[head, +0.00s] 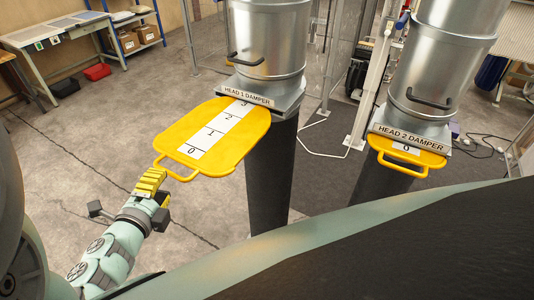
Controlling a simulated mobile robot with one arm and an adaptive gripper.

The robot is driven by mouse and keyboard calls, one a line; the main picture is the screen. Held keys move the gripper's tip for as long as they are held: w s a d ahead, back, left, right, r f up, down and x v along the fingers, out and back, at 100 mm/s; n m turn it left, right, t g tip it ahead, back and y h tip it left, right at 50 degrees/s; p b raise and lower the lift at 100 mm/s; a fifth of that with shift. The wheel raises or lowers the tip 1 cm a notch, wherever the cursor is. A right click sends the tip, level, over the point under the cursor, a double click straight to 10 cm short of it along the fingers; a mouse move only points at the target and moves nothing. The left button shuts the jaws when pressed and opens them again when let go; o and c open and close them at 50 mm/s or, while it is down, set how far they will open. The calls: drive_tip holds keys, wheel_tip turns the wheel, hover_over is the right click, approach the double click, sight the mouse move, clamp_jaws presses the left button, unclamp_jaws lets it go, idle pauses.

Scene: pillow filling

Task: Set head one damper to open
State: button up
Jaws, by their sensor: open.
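The head 1 damper is a yellow slide plate (240,150) sticking far out of a grey metal housing under the left duct. A yellow loop handle (176,175) is at the plate's outer end. The label "HEAD 1 DAMPER" (246,96) is on the housing. My gripper (156,184), with yellow ribbed fingers, is open and empty just below and left of the handle. I cannot tell whether it touches the handle.
The head 2 damper plate (407,152) at right is mostly inside its housing, showing only 0. Dark column-like pipes (270,175) stand below the ducts. A workbench (60,30) and shelf (138,25) stand far left. The floor left of the plate is clear.

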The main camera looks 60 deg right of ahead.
drive_tip(key=shift+v, duration=1.5)
